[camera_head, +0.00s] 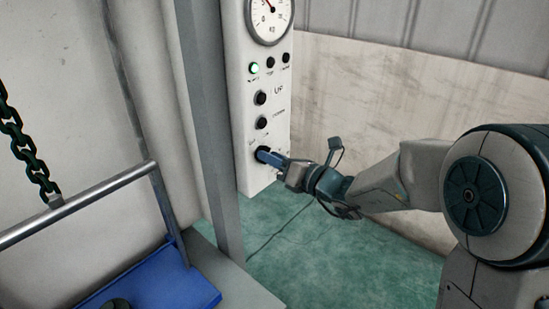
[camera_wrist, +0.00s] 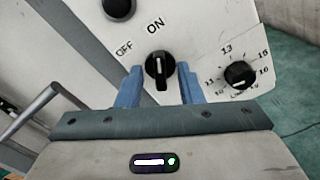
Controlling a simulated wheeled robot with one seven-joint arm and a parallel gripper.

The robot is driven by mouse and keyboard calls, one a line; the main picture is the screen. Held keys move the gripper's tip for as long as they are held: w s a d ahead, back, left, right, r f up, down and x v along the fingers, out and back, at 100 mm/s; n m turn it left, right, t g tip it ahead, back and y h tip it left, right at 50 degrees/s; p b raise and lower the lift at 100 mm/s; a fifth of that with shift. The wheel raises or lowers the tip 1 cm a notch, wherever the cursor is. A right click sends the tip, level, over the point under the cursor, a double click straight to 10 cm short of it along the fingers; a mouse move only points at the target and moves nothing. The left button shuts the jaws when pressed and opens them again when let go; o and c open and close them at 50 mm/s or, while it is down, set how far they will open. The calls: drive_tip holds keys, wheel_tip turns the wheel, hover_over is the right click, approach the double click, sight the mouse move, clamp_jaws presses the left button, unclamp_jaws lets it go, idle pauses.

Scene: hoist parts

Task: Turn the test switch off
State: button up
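The test switch (camera_wrist: 159,67) is a black rotary knob with a white line, on a white control panel (camera_wrist: 205,28). In the wrist view the knob stands nearly upright, its line pointing towards ON; OFF is printed to the left. My gripper (camera_wrist: 159,70) is open, its two blue fingers on either side of the knob with visible gaps. In the head view my gripper (camera_head: 271,157) is at the lower part of the panel, at the dark knob (camera_head: 262,152), which it partly covers.
A numbered dial (camera_wrist: 240,74) sits right of the switch, close to the right finger. Above are black buttons (camera_head: 261,98), a lit green lamp (camera_head: 254,69) and a gauge (camera_head: 269,15). A grey post (camera_head: 207,130) stands left of the panel; a chain (camera_head: 30,150) hangs farther left.

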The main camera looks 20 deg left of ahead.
clamp_jaws()
drive_tip(key=shift+f+n+b, duration=0.15)
drive_tip(key=shift+n+b, duration=0.15)
drive_tip(key=shift+b, duration=0.35)
drive_tip(key=n+b, duration=1.1)
drive_tip(key=b, duration=0.6)
drive_tip(key=shift+s, duration=0.1)
drive_tip(key=shift+n, duration=0.3)
